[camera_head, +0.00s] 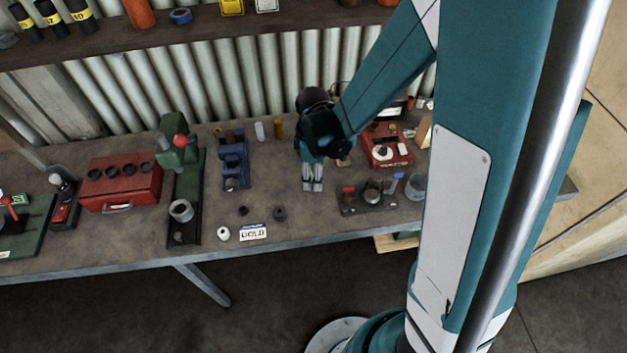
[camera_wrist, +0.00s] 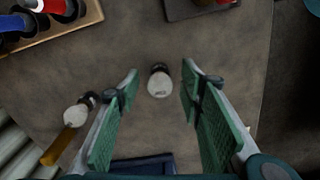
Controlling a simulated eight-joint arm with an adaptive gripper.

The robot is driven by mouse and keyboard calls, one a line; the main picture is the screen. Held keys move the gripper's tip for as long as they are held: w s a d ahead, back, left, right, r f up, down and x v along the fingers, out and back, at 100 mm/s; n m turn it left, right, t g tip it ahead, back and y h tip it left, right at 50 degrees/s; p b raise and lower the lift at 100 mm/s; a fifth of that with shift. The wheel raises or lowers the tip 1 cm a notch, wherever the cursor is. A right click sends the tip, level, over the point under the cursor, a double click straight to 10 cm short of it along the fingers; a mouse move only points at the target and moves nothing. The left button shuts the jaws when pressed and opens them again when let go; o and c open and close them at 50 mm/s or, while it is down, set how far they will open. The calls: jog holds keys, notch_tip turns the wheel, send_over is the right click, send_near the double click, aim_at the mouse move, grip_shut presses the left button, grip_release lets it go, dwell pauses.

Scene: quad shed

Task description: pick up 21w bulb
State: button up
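A small short item with a whitish domed top and a dark base (camera_wrist: 159,80) stands on the bench and looks like the bulb. Faint marking on its top is too small to read. My gripper (camera_wrist: 160,82) is open, with its green-padded fingers on either side of the item in the wrist view and clear gaps on both sides. Nothing is held. In the head view my gripper (camera_head: 312,185) points down over the middle of the bench; I cannot make out the bulb there.
A dark tray (camera_wrist: 200,8) is above.

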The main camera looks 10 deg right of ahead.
jog(key=c, duration=1)
jog(key=shift+r, duration=0.1)
jog(key=shift+r, duration=4.9)
